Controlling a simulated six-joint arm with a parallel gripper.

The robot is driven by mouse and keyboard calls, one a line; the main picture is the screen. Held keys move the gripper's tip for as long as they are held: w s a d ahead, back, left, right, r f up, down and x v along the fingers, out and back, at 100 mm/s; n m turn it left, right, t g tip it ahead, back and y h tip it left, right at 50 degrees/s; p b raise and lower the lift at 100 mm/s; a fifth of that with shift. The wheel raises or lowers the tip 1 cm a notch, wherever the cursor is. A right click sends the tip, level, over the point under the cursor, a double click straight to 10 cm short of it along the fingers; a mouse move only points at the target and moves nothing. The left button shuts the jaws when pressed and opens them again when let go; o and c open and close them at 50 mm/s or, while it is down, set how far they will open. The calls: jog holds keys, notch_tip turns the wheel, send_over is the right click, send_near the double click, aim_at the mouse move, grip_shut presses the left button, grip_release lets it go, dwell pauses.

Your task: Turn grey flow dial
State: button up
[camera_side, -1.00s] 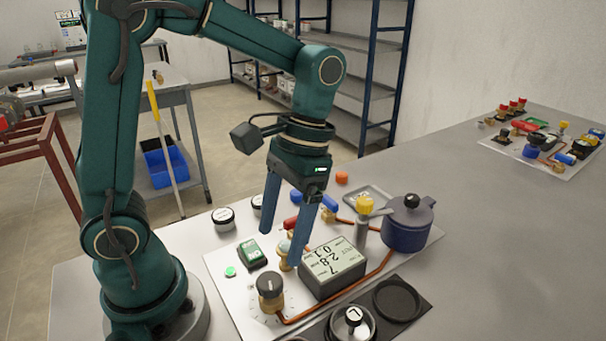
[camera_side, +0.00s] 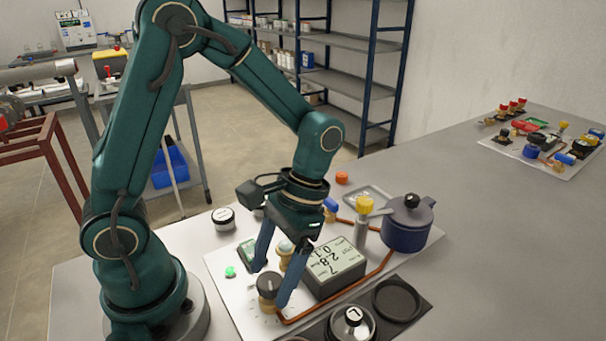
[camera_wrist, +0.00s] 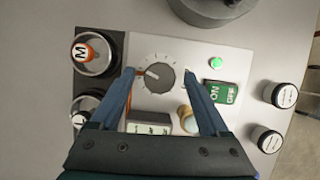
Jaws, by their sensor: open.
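The grey flow dial (camera_side: 268,287) is a round dark grey knob on a brass-coloured base, on the white panel (camera_side: 231,293). In the wrist view the gripper (camera_wrist: 158,71) has one fingertip on each side of the dial, with gaps visible between fingers and knob. I cannot tell whether the fingertips reach down to the knob's height.
A grey display box (camera_side: 335,268) stands close to the right of the dial. A green switch (camera_wrist: 222,94) and a green button (camera_wrist: 216,62) are nearby. Round dark holders (camera_side: 399,299) and a blue pot (camera_side: 407,228) lie to the right. A copper pipe (camera_side: 355,290) crosses the panel.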

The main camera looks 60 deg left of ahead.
jog(key=shift+c, duration=0.3)
grip_shut()
jog(key=shift+n, duration=0.4)
jog(key=n, duration=0.1)
jog(key=n+h, duration=0.1)
jog(key=n, duration=0.1)
jog(key=shift+a+n+t+h, duration=0.15)
jog(key=shift+n+t+h, duration=0.15)
jog(key=shift+a+n+t+h, duration=0.1)
jog(key=shift+n+t+h, duration=0.4)
jog(key=shift+n, duration=1.4)
jog(key=shift+o, duration=0.3)
grip_release()
